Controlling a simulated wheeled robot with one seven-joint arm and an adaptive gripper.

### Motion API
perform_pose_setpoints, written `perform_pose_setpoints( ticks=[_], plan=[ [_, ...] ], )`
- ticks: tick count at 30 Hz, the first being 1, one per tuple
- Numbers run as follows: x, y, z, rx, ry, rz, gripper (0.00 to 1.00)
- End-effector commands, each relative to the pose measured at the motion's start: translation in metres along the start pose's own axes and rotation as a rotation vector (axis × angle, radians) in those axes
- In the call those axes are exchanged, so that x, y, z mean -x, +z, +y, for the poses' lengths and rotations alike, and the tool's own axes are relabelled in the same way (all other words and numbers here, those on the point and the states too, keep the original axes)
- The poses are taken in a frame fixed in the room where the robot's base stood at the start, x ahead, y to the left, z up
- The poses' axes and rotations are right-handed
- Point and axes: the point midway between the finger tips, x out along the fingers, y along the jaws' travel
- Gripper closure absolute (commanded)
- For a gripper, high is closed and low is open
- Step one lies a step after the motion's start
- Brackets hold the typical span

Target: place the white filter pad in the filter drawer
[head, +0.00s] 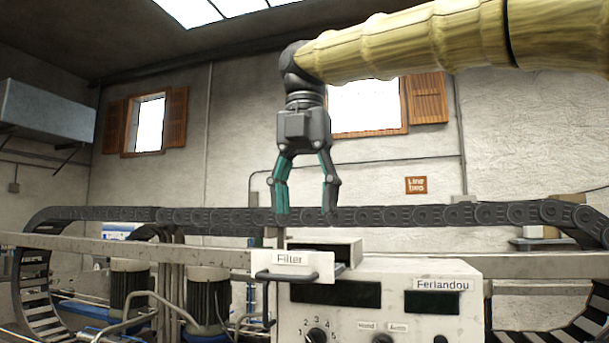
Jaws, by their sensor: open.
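My gripper (306,207) points straight down with its fingers apart and nothing visible between them. It appears above the filter drawer (264,259) in the head view, with a gap between the fingertips and the drawer. The drawer has a white front with a "Filter" label and a dark handle. It appears pulled out from the white control box (470,270). Its inside is mostly hidden from this low angle. I cannot make out the white filter pad in this view.
A dark cable chain (400,216) runs across behind the drawer, with a grey rail (130,247) at the left. Dark motors (208,290) stand below at the left. The control box has knobs (318,337) on its front. The air around my gripper looks clear.

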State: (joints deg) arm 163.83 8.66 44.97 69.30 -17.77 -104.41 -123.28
Motion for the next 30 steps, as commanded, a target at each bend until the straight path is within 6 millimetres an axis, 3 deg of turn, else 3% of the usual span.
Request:
perform_pose_setpoints(
  ticks=[6, 12, 30],
  plan=[
    [0.029, 0.001, 0.001, -0.001, 0.0, 0.0, 0.4],
    [0.045, 0.0, 0.001, 0.0, -0.001, 0.0, 0.4],
    [0.05, 0.0, 0.0, 0.0, -0.001, 0.001, 0.4]
  ],
)
